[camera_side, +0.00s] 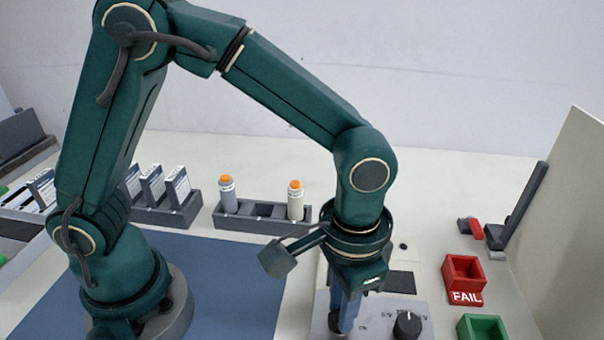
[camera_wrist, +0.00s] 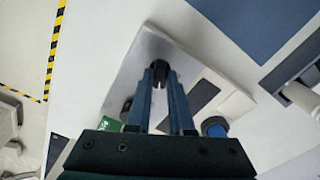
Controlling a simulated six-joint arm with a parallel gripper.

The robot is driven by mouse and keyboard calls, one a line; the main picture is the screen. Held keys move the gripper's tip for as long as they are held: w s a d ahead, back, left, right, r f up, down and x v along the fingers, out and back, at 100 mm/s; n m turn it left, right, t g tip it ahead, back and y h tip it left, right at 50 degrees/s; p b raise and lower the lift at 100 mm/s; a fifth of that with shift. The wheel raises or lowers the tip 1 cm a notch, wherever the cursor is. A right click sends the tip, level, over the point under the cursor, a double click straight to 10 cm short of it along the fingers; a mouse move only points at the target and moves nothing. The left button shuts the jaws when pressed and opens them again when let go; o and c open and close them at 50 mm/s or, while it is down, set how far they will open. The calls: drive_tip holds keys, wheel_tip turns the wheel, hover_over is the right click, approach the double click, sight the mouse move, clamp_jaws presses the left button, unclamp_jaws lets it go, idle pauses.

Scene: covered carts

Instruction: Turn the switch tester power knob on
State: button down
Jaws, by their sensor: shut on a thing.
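The switch tester (camera_side: 385,303) is a light grey box with a sloped panel at the bottom of the side view; it also shows in the wrist view (camera_wrist: 137,67). My gripper (camera_side: 338,328) points down at the left part of this panel. In the wrist view, my gripper (camera_wrist: 160,70) has its two blue fingers shut on a small black knob (camera_wrist: 158,75), which is the power knob. The fingers mostly hide this knob in the side view, so its angle cannot be told. A second, larger black knob (camera_side: 408,325) stands to the right on the panel, apart from my gripper.
A red FAIL bin (camera_side: 465,283) and a green bin (camera_side: 483,328) stand right of the tester. A grey rack (camera_side: 262,224) with two orange-capped bottles stands behind left. A blue mat (camera_side: 235,285) lies left. A pale wall panel (camera_side: 563,215) bounds the right.

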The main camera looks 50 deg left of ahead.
drive_tip(key=m, duration=0.5)
drive_tip(key=shift+r, duration=0.1)
drive_tip(key=shift+m, duration=0.4)
drive_tip(key=c, duration=0.8)
unclamp_jaws()
drive_tip(key=shift+r, duration=2.55)
